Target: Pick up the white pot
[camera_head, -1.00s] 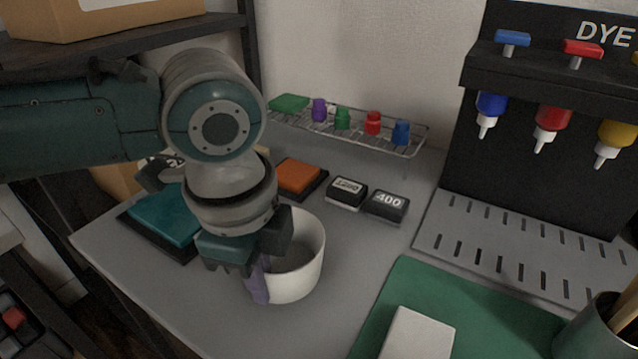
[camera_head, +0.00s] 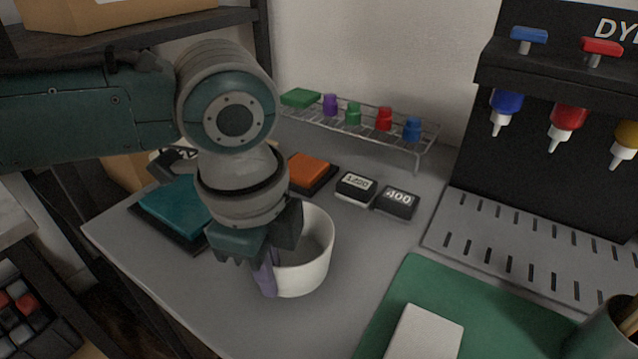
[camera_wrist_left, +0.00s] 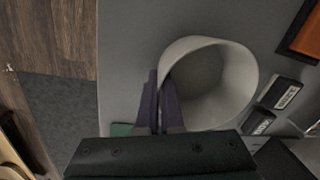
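The white pot (camera_head: 318,262) stands upright and open-topped on the grey table, left of the green mat. My left gripper (camera_head: 266,275) points down at the pot's near left wall. In the left wrist view its two purple fingers (camera_wrist_left: 160,105) are close together at the rim of the pot (camera_wrist_left: 232,85), one outside the wall and one inside, and look shut on it. The inner finger is mostly hidden in the head view. The pot's base appears to rest on the table. My right gripper is in neither view.
A teal pad (camera_head: 175,210), an orange pad (camera_head: 311,172) and blocks marked 1200 (camera_head: 356,188) and 400 (camera_head: 397,203) lie behind the pot. A wire rack (camera_head: 370,125) holds several coloured pieces. The dye dispenser (camera_head: 560,150) and green mat (camera_head: 420,290) are at right.

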